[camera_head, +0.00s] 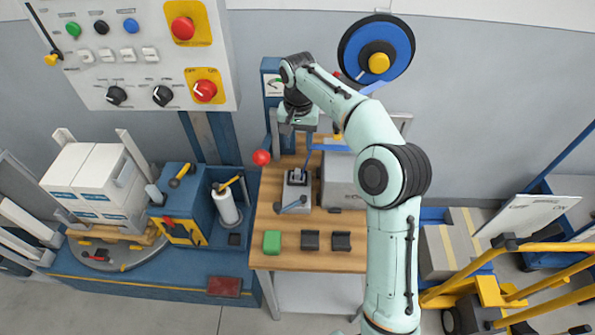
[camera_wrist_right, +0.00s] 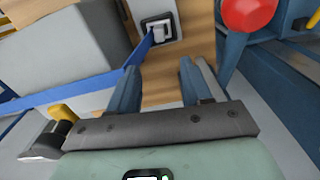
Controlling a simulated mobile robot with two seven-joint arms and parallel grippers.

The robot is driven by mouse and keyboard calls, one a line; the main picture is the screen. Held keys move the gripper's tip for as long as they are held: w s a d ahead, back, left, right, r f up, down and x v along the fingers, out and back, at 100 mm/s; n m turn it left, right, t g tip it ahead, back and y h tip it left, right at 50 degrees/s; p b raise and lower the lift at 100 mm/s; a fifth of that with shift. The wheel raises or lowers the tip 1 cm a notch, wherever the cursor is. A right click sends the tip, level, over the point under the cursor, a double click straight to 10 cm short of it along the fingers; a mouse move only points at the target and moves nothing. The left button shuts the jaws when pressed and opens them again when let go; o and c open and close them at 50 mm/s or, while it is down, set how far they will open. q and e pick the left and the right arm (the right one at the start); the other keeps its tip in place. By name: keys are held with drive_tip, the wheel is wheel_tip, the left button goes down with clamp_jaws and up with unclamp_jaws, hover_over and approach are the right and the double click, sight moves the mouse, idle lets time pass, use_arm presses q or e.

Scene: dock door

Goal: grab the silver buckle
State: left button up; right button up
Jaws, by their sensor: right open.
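The silver buckle (camera_head: 297,178) sits on a small grey block on the wooden bench, below my right gripper in the head view. In the right wrist view the buckle (camera_wrist_right: 160,29) shows at the top centre, a silver piece in a dark frame with a blue strap (camera_wrist_right: 138,55) beside it. My right gripper (camera_head: 297,132) is open and empty. In the right wrist view its two fingers (camera_wrist_right: 162,76) point toward the buckle, apart from it, with bare wood showing between them. My left gripper is not in view.
A grey box (camera_head: 343,183) stands right of the buckle. A red ball knob (camera_head: 261,157) is close on the left and looms in the right wrist view (camera_wrist_right: 248,12). A green block (camera_head: 272,242) and two dark blocks (camera_head: 311,240) lie near the bench front.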

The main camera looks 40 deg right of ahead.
hover_over(298, 169)
wheel_tip(298, 169, down, 5)
drive_tip(key=shift+s+f+b, duration=0.15)
drive_tip(key=shift+b, duration=0.3)
drive_tip(key=shift+f, duration=0.5)
wheel_tip(298, 169, down, 5)
drive_tip(key=shift+f+b, duration=0.1)
drive_tip(key=shift+b, duration=0.25)
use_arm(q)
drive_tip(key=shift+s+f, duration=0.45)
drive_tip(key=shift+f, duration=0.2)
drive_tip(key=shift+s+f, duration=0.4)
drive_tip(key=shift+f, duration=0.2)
use_arm(e)
drive_tip(key=shift+a, duration=0.1)
clamp_jaws()
